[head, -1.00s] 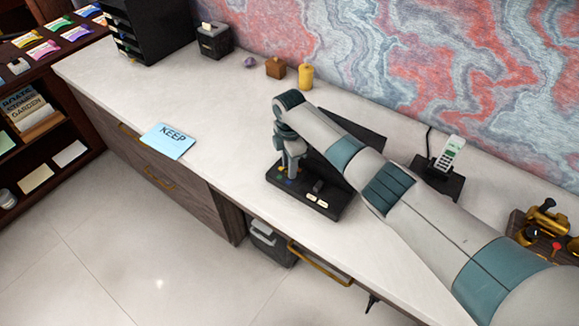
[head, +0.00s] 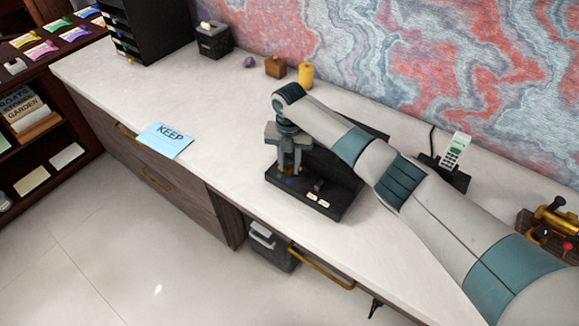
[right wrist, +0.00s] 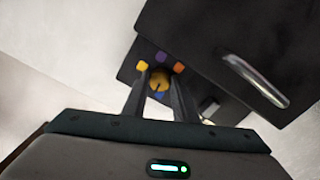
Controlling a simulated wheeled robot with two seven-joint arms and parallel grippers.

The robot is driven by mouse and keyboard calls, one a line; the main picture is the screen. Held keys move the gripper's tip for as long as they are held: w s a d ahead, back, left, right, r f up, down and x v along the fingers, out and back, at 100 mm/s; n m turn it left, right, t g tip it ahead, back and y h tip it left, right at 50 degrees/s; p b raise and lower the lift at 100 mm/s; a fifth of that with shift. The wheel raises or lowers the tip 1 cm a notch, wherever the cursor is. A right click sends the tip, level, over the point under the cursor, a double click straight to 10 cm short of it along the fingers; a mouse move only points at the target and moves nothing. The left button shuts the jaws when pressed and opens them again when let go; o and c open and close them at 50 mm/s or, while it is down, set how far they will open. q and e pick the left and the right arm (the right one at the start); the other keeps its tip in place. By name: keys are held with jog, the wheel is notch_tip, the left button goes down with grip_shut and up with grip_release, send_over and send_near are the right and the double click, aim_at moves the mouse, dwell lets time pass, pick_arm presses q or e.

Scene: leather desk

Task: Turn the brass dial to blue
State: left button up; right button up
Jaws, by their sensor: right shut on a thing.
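The brass dial (right wrist: 159,80) shows between the fingers of my right gripper (right wrist: 161,78) in the right wrist view. The fingers are shut on it from both sides. Around it are a yellow mark (right wrist: 142,65), a purple mark (right wrist: 162,57), an orange mark (right wrist: 179,68) and a partly hidden blue mark (right wrist: 159,95). I cannot tell where the dial points. In the head view my right gripper (head: 289,171) reaches down onto the left part of the black device (head: 343,203), and its fingers hide the dial. My left gripper is not in view.
A raised black part (right wrist: 235,55) of the device stands close to the right gripper. A blue KEEP card (head: 166,141) lies left on the white desk. A phone (head: 455,150) and a brass piece (head: 553,220) are to the right. The desk's left part is mostly clear.

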aim_at(289, 167)
pick_arm(q)
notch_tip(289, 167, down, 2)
jog(key=shift+b, duration=0.85)
pick_arm(e)
jog(key=n, duration=0.4)
jog(key=shift+w+r, duration=0.15)
jog(key=shift+r, duration=0.05)
jog(key=o, duration=1)
jog(key=shift+o, duration=0.2)
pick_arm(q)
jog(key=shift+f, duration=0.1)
pick_arm(e)
notch_tip(289, 167, up, 7)
jog(key=shift+r+b, duration=0.1)
jog(key=shift+b, duration=0.85)
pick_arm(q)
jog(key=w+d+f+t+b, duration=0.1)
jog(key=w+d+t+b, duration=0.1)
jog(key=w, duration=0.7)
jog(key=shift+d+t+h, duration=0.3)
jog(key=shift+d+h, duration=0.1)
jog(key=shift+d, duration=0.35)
pick_arm(e)
notch_tip(289, 167, up, 10)
